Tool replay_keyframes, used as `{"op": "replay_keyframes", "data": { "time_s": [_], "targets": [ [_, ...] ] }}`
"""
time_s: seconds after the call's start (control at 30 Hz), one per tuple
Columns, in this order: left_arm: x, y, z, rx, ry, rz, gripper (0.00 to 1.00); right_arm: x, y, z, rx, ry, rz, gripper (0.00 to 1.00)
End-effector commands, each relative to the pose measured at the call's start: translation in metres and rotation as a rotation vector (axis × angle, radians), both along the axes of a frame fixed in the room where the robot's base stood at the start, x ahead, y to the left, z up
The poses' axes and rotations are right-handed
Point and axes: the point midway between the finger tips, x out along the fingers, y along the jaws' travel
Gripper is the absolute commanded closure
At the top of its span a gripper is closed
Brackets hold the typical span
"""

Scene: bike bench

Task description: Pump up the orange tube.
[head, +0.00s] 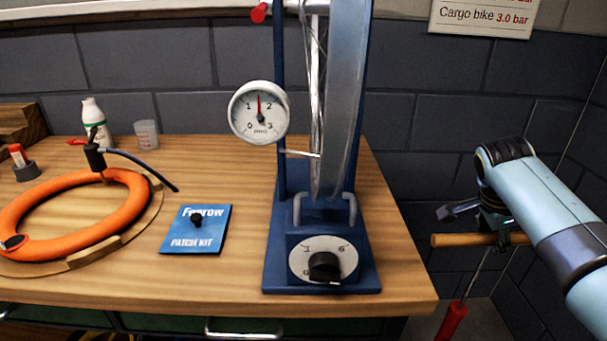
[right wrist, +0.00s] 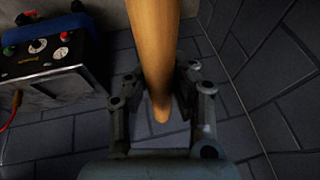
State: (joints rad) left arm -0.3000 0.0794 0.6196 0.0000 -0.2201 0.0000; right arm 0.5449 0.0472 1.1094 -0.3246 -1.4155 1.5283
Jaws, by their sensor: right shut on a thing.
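The orange tube (head: 75,228) lies in a round wooden holder on the bench at the left. A black pump head (head: 95,156) sits at its far side, apparently on the valve, with a dark blue hose (head: 145,168) running right from it. My right gripper (head: 497,222) is shut on the wooden pump handle (head: 462,241), right of the bench; the handle also shows between the fingers in the right wrist view (right wrist: 155,45). Below it are a thin rod and a red pump barrel (head: 452,322), cut off by the frame. My left gripper is out of view.
A round gauge (head: 259,112) has its red needle about midway between 1 and 2. A blue wheel stand (head: 320,240) with a dial stands at the bench's right. A blue patch kit (head: 196,230) lies between. A wall sign (head: 484,17) reads "Cargo bike 3.0 bar".

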Motion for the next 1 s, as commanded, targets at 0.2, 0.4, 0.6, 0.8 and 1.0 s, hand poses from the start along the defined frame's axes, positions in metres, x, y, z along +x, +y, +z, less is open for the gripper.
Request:
{"op": "replay_keyframes", "data": {
  "time_s": [0.2,0.4,0.6,0.8,1.0],
  "targets": [
    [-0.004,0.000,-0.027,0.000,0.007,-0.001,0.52,-0.006,0.000,-0.046,0.002,0.018,-0.006,1.00],
    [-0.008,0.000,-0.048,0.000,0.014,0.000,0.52,-0.006,0.000,-0.079,0.002,0.019,-0.005,1.00],
    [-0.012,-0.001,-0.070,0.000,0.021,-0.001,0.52,-0.006,0.000,-0.111,0.001,0.020,-0.004,1.00],
    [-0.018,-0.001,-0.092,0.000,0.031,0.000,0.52,-0.007,0.000,-0.143,0.002,0.020,-0.006,1.00],
    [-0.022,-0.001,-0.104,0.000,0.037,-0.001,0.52,-0.006,0.000,-0.162,0.001,0.017,-0.005,1.00]
  ]
}}
